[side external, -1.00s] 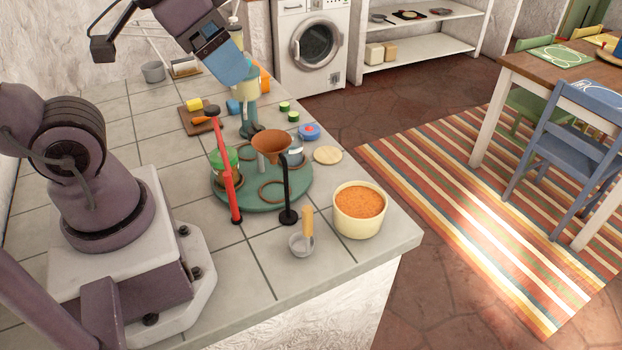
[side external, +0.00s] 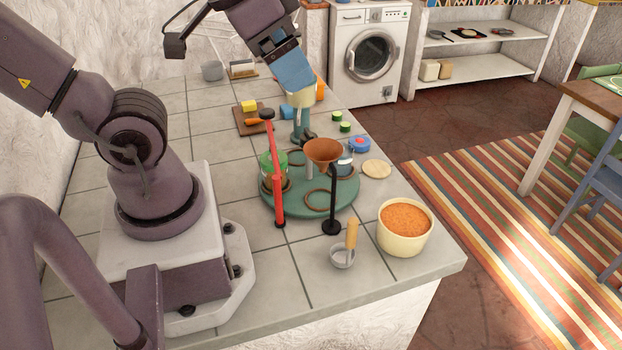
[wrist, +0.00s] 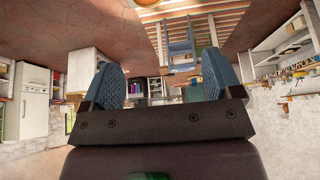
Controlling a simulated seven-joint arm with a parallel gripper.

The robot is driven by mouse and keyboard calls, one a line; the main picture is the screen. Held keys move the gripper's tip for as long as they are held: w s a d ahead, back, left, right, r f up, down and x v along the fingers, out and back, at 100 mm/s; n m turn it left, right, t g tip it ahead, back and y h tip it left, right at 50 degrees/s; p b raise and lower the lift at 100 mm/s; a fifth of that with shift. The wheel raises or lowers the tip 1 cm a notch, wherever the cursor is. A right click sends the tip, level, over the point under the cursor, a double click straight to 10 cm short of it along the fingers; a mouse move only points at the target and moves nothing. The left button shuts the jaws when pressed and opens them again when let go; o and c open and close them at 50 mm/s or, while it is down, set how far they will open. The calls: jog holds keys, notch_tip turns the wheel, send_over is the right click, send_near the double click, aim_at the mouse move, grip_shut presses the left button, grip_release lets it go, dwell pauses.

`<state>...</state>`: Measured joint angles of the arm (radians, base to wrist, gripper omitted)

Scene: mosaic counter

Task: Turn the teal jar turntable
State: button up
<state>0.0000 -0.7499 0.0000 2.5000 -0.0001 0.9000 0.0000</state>
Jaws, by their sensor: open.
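The teal jar turntable (side external: 295,203) is a round disc on the counter in the side view. It carries brown rings, a short grey post (side external: 309,167), a green jar (side external: 268,162) at its left and a clear jar (side external: 345,166) at its right. A red upright bar (side external: 275,178) and a funnel (side external: 323,151) on a black stand hide parts of it. My gripper (side external: 294,74) has blue fingers and is high above the counter, beyond the turntable and apart from it. In the wrist view, its two fingers (wrist: 161,85) are spread with nothing between them.
A cream and teal object (side external: 301,118) stands behind the turntable, below my gripper in the picture. A bowl of orange food (side external: 405,227) and a small metal cup (side external: 342,257) stand in front. A board with yellow food (side external: 249,105) lies behind. A wooden disc (side external: 376,169) lies to the right.

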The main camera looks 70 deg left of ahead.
dwell(0.3)
jog(key=shift+c, duration=1.1)
jog(key=shift+a+f, duration=0.2)
jog(key=shift+a, duration=0.05)
jog(key=c, duration=0.4)
jog(key=shift+o, duration=0.2)
jog(key=g, duration=0.6)
send_near(309, 132)
notch_tip(309, 132, down, 10)
jog(key=shift+s+a+f, duration=0.1)
jog(key=shift+s+f, duration=0.05)
jog(key=shift+f, duration=0.05)
jog(key=shift+c, duration=0.2)
jog(key=c, duration=1)
